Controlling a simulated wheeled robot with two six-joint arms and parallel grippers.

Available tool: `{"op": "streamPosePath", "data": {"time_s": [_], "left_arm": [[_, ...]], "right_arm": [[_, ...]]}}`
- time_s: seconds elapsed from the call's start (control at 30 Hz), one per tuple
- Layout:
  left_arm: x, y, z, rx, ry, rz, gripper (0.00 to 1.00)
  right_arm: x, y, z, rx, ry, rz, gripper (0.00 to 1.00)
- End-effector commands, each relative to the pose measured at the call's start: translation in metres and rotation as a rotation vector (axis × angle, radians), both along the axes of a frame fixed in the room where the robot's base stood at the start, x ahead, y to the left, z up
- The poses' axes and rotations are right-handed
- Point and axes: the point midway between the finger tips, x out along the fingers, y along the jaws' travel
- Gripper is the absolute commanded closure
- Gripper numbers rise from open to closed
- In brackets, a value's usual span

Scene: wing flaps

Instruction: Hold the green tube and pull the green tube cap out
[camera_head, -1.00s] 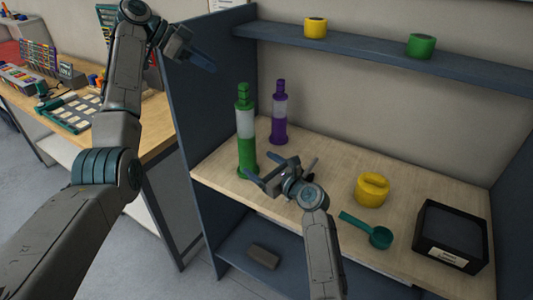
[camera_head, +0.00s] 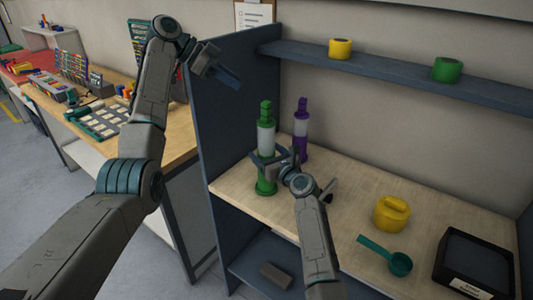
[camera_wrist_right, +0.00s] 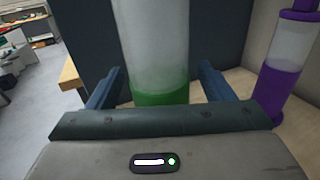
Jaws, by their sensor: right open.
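The green tube (camera_head: 266,138) stands upright near the left end of the wooden shelf, with a clear middle and green ends. Its green cap (camera_head: 266,106) sits on top. My right gripper (camera_head: 268,160) is open at the tube's lower half, with one finger on each side. In the right wrist view the tube (camera_wrist_right: 157,45) stands between the open blue fingers (camera_wrist_right: 158,92), with a gap visible on the right; contact is not clear. My left gripper (camera_head: 232,78) is raised to the upper left of the tube, apart from it; its jaw opening cannot be made out.
A purple tube (camera_head: 301,125) stands just right of the green one. A yellow container (camera_head: 392,213), a teal scoop (camera_head: 399,263) and a black bin (camera_head: 476,262) lie further right. Yellow (camera_head: 340,48) and green (camera_head: 447,69) rolls sit on the upper shelf. A dark side panel (camera_head: 232,120) stands left.

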Motion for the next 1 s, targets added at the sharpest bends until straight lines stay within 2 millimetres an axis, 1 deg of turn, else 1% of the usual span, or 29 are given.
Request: {"op": "streamPosePath", "data": {"time_s": [0.13, 0.37, 0.47, 0.5, 0.57, 0.6, 0.7, 1.0], "left_arm": [[0.0000, -0.0001, 0.0001, 0.000, 0.000, 0.000, 0.64], [0.0000, -0.0001, 0.0000, 0.000, 0.000, 0.000, 0.64], [0.0000, -0.0001, 0.0000, 0.000, 0.000, 0.000, 0.64], [0.0000, -0.0001, 0.0000, 0.000, 0.000, 0.000, 0.64], [0.0000, -0.0001, 0.0000, 0.000, 0.000, 0.000, 0.64], [0.0000, -0.0001, 0.0000, 0.000, 0.000, 0.000, 0.64], [0.0000, -0.0001, -0.0001, 0.000, 0.000, 0.000, 0.64], [0.0000, -0.0001, 0.0000, 0.000, 0.000, 0.000, 0.64]], "right_arm": [[0.0044, 0.0031, -0.0001, -0.001, 0.000, 0.000, 0.25], [0.0046, 0.0032, -0.0002, -0.001, 0.000, 0.000, 0.25], [0.0045, 0.0031, -0.0003, -0.001, 0.000, 0.000, 0.43], [0.0046, 0.0030, -0.0003, -0.001, 0.000, 0.000, 0.51], [0.0045, 0.0030, -0.0003, -0.001, 0.000, 0.000, 0.63], [0.0045, 0.0030, -0.0003, -0.001, 0.000, 0.000, 0.71], [0.0045, 0.0030, -0.0004, -0.001, 0.000, 0.000, 0.90], [0.0045, 0.0029, -0.0004, -0.001, 0.000, 0.000, 0.90]]}}
